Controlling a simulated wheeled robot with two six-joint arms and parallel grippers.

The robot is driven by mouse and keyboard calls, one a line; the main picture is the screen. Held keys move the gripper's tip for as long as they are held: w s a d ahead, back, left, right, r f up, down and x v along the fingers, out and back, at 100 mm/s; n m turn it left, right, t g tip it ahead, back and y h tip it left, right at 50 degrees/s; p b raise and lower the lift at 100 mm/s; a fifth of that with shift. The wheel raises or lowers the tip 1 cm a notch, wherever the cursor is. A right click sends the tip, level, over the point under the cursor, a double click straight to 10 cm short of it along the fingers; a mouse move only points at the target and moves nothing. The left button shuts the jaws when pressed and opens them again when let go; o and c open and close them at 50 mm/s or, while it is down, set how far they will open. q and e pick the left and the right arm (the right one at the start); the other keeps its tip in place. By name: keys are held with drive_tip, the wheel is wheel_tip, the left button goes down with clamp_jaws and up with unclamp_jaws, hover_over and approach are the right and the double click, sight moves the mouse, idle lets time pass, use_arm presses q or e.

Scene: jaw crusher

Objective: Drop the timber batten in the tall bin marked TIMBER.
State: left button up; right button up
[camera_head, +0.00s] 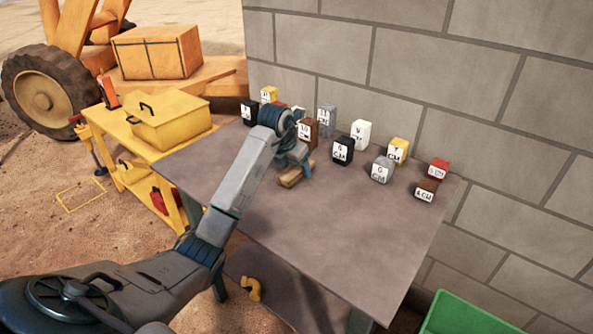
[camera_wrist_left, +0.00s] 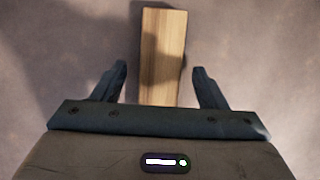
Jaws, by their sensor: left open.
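The timber batten is a short light-wood block (camera_head: 289,178) lying on the grey table, partly hidden by my left gripper in the head view. My left gripper (camera_head: 299,168) is over the batten with its jaws open. In the left wrist view the batten (camera_wrist_left: 163,50) lies lengthwise between the two dark fingers, with a gap on each side. No bin marked TIMBER can be made out. My right gripper is not in view.
Several labelled blocks (camera_head: 343,150) stand along the back of the table (camera_head: 320,230), near the block wall. A yellow cart with a toolbox (camera_head: 168,120) is at the left. A green container (camera_head: 465,315) is at the lower right. The table's front right is clear.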

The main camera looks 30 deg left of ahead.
use_arm(q)
drive_tip(key=shift+w+f, duration=0.15)
drive_tip(key=shift+f, duration=0.15)
drive_tip(key=c, duration=1.2)
drive_tip(key=shift+r, duration=0.2)
